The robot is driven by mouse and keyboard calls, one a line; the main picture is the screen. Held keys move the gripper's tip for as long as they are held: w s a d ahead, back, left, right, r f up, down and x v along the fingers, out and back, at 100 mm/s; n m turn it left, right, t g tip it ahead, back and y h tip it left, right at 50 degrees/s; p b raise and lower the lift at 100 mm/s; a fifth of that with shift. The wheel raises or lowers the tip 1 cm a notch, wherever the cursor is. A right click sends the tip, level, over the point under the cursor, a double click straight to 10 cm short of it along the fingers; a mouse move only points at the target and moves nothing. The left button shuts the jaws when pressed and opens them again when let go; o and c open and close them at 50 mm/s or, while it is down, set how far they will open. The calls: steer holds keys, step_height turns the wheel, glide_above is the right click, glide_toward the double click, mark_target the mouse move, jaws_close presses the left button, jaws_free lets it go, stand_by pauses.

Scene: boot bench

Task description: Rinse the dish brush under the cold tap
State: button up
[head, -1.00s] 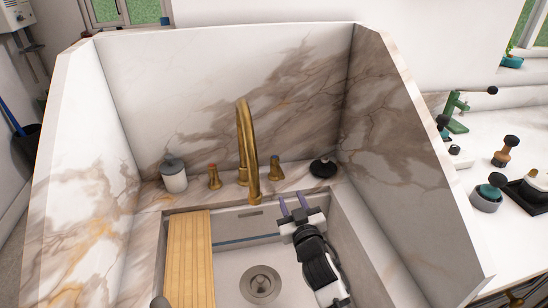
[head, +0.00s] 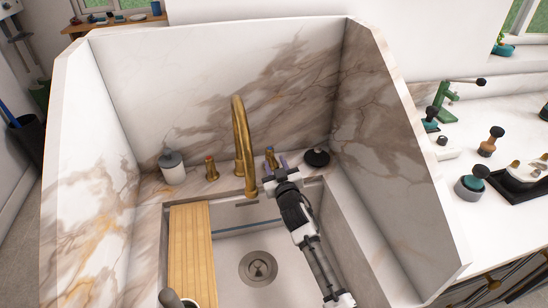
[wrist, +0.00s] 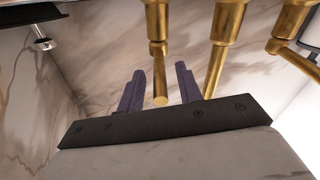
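The brass tap (head: 243,140) stands behind the sink. Its right handle (head: 271,157) has a blue mark and its left handle (head: 211,168) a red mark. My gripper (head: 275,168) is at the right handle. In the wrist view its two purple fingers (wrist: 160,85) stand apart, with the right handle's brass lever (wrist: 160,97) appearing between them. I see no clear grip on it. I cannot tell surely which thing is the dish brush. A black round item with a knob (head: 316,158) sits at the back right corner. No water shows.
A ribbed wooden board (head: 190,255) covers the sink's left part. The basin with its drain (head: 258,268) is empty. A soap dispenser (head: 172,167) stands back left. Tall marble panels (head: 385,140) enclose the sink. A partly cropped container (head: 176,300) shows at the bottom edge.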

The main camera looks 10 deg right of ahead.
steer(key=shift+w, duration=1.05)
jaws_close()
